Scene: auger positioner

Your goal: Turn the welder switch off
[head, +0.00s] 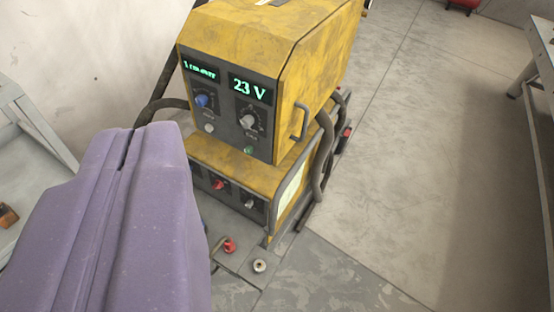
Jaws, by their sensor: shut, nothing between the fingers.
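The welder (268,50) is a worn yellow box in the upper middle, standing on a yellow lower unit (235,165). Its upper panel has two lit green displays, one reading 23 V (250,88), with a blue knob (201,100), a grey knob (248,121) and small buttons below. The lower unit's dark front carries a red knob or switch (218,184) and a pale knob (249,204). No label tells me which is the switch. My purple gripper (128,138) is shut and empty at the lower left, in front of the panel's left side, hiding part of the lower unit.
Thick cables (324,150) hang along the welder's right side. A red connector (229,246) and a pale one (259,265) sit at its front base. A grey table (540,65) stands at the right edge. The concrete floor (420,160) between is clear.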

